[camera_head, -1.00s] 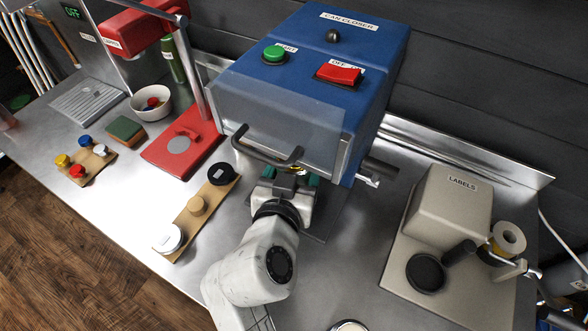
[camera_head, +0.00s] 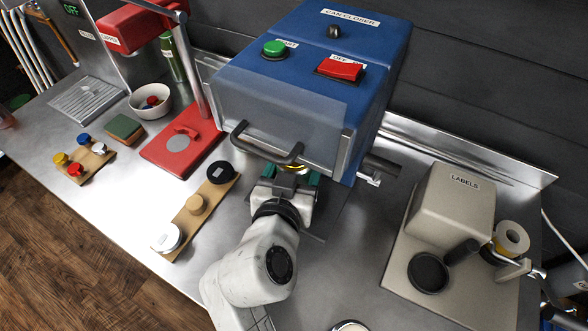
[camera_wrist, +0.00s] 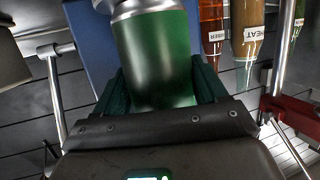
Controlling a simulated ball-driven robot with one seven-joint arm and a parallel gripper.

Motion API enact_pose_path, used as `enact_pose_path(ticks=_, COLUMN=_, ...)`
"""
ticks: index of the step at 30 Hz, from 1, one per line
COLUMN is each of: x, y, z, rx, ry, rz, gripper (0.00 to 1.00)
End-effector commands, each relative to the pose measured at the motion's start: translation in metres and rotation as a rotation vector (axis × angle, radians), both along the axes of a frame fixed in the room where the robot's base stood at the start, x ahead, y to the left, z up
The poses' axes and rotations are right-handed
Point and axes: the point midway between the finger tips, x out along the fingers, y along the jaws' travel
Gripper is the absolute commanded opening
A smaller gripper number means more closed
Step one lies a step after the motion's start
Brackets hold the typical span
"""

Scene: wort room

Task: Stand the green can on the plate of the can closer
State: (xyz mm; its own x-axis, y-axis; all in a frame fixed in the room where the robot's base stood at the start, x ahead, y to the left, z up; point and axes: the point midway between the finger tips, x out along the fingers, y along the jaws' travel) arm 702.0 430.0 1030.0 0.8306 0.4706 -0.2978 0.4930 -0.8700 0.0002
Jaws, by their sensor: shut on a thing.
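The green can (camera_wrist: 155,60) fills the upper middle of the wrist view, with a silver band at its top. My gripper (camera_wrist: 160,85) is shut on it, one dark green finger on each side. In the head view my gripper (camera_head: 288,178) is at the front of the blue can closer (camera_head: 345,85), just below its clear guard and black handle. The can is mostly hidden there by my gripper and the guard. The closer's plate is hidden, so I cannot tell whether the can touches it.
The clear guard (camera_head: 280,115) hangs in front of the closer. Left are a red stand (camera_head: 165,160) and a wooden strip (camera_head: 185,225) with round pieces. A label machine (camera_head: 450,215) stands right. Bare steel counter lies between closer and label machine.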

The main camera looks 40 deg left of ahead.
Motion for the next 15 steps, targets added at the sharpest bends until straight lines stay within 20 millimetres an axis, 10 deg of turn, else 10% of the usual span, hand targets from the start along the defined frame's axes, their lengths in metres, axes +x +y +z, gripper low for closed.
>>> enact_pose_path(ticks=6, x=0.0003, y=0.0001, z=0.0018, rx=0.002, ry=-0.002, rz=0.000, gripper=0.45)
enact_pose_path(ticks=7, x=0.0003, y=0.0002, z=0.0018, rx=0.002, ry=-0.002, rz=0.000, gripper=0.73)
enact_pose_path(ticks=15, x=0.0003, y=-0.0001, z=0.0010, rx=0.002, ry=-0.001, rz=0.000, gripper=0.98)
